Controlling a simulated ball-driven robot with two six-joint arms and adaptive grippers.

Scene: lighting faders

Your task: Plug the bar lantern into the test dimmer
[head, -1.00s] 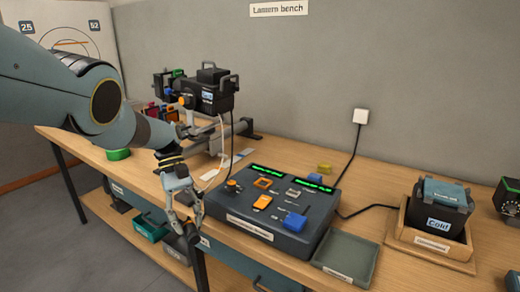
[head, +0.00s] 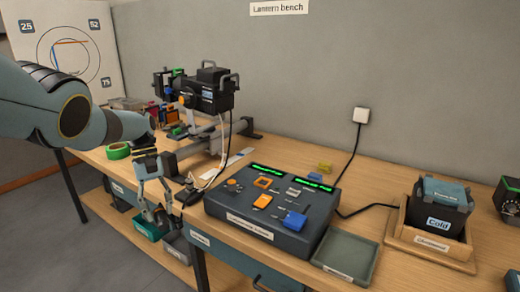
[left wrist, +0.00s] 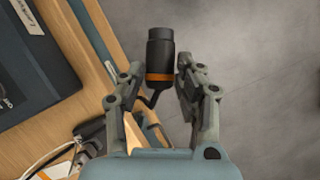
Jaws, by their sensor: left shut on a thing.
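The bar lantern (head: 212,92), a black lamp, hangs on a rail at the back left of the bench. A pale cable drops from it to the bench. My left gripper (head: 158,210) is just off the bench's front edge, left of the dark console. In the left wrist view it is shut on a black cylindrical plug (left wrist: 160,55) with an orange band; a dark cord leaves its lower end. The console (head: 225,208), likely the test dimmer, has green displays and orange and blue parts on top; its front label is unreadable. My right gripper is not in view.
A small black fitting (head: 188,196) stands by the bench edge between gripper and console. A green tape roll (head: 118,151) lies at the left. Bins, one teal (head: 150,229), sit below. A grey tray (head: 347,255) and a wooden crate (head: 425,250) stand at the right.

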